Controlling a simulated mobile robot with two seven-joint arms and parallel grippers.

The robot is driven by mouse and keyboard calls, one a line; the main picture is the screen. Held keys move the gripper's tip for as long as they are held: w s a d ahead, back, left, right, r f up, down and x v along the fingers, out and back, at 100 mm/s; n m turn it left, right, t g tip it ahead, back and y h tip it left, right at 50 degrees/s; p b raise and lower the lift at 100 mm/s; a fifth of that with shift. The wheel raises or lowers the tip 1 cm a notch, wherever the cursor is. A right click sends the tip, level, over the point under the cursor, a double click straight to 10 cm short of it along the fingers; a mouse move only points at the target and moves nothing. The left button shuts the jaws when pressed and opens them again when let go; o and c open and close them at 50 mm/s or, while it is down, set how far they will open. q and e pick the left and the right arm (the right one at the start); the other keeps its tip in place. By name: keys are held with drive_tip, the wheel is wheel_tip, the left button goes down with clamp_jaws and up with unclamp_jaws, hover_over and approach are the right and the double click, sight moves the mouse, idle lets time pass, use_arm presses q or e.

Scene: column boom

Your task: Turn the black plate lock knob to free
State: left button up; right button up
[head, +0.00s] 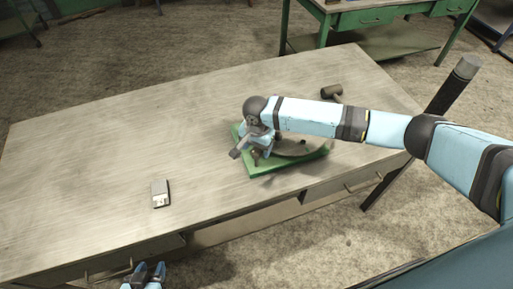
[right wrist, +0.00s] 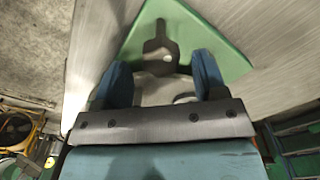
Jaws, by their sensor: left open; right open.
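A green base plate (head: 300,166) with a fixture on it lies on the table. A dark grey part with a narrow stem and a bright round spot (right wrist: 158,52) stands over the green plate in the right wrist view; I cannot tell for sure whether it is the black plate lock knob. My right gripper (right wrist: 163,78) is open, its blue fingers apart to either side of this part's near end; contact is not clear. In the head view my right wrist and arm hide much of the fixture. My left gripper (head: 148,270) is open and empty at the bottom edge, off the table's front.
The wooden table (head: 90,170) is largely bare at left. A small grey and white box (head: 160,193) lies near its front. A dark mallet (head: 332,92) lies behind my right arm. A green workbench (head: 390,18) stands at the back.

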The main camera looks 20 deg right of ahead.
drive_tip(key=shift+f, duration=0.9)
use_arm(q)
drive_tip(key=shift+w+d, duration=0.15)
drive_tip(key=shift+w, duration=0.2)
drive_tip(key=shift+s, duration=0.1)
use_arm(e)
drive_tip(key=shift+c, duration=0.4)
drive_tip(key=c, duration=0.8)
use_arm(q)
drive_tip(key=shift+s, duration=0.1)
use_arm(e)
drive_tip(key=shift+c, duration=0.2)
